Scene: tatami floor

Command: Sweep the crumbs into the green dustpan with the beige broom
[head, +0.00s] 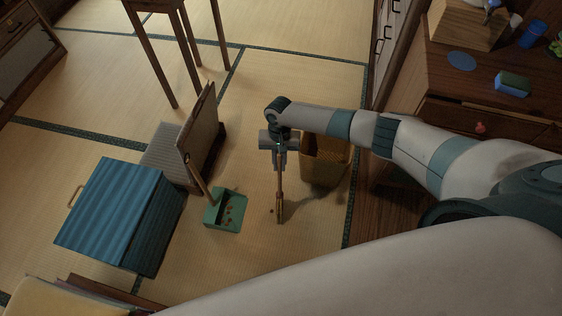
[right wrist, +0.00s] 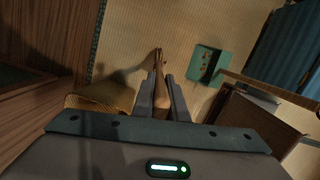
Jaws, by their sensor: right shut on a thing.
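The beige broom (head: 279,204) hangs nearly upright from my right gripper (head: 280,158), its head low at the tatami just right of the dustpan. In the right wrist view the fingers of my right gripper (right wrist: 163,95) are shut on the broom's handle (right wrist: 160,85). The green dustpan (head: 236,225) lies on the floor left of the broom, its brown handle slanting up to the left; it also shows in the right wrist view (right wrist: 202,53). Several brown crumbs (head: 229,210) are in the dustpan. A small dark crumb (head: 271,211) lies on the tatami between dustpan and broom. My left gripper is out of view.
A woven basket (head: 325,160) stands right of my right gripper. A legless seat (head: 196,140) and a blue ribbed box (head: 115,215) stand left of the dustpan. A wooden cabinet (head: 470,115) is at the right. A wooden stool (head: 160,50) is behind.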

